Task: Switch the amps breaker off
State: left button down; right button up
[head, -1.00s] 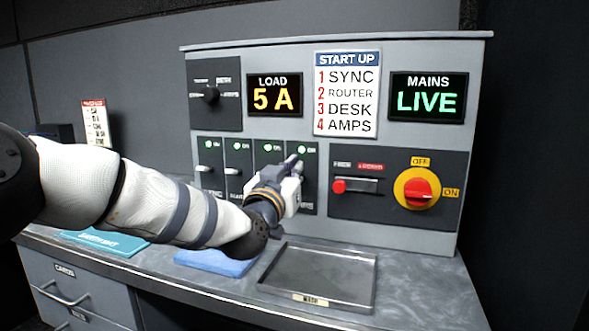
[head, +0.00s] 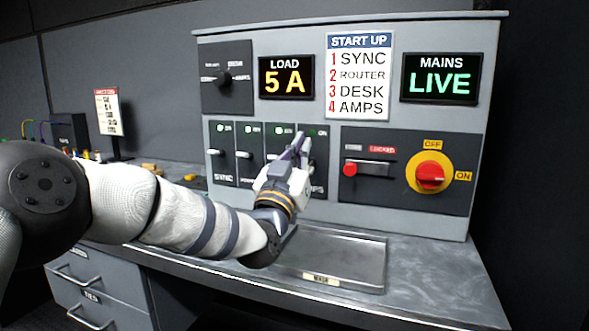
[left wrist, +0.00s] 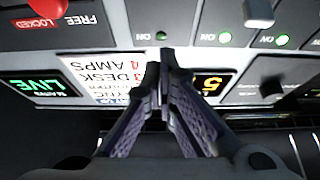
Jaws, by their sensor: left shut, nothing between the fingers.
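The amps breaker (head: 319,162) is the rightmost of the row of breakers on the grey panel. My left gripper (head: 303,140) is in front of it in the head view, fingers pointing up, and hides its lever. The gripper is shut and empty; contact with the lever cannot be told. In the upside-down left wrist view, the shut fingertips (left wrist: 161,56) are close to the amps breaker's lamp (left wrist: 161,36). This lamp is dark green, dimmer than the bright neighbouring lamp (left wrist: 225,37). My right gripper is not in view.
The load display (head: 286,77) reads 5 A; the mains display (head: 440,78) reads LIVE. The red rotary switch (head: 430,176) and red lock knob (head: 350,169) are right of the breakers. An empty metal tray (head: 372,262) lies on the desk below. A selector knob (head: 225,78) is upper left.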

pick_arm(q)
jog(key=f+v, duration=0.1)
jog(key=v, duration=0.8)
jog(key=shift+f+b, duration=0.25)
jog(key=shift+b, duration=0.05)
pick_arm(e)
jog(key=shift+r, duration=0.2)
pick_arm(q)
jog(key=shift+s, duration=0.15)
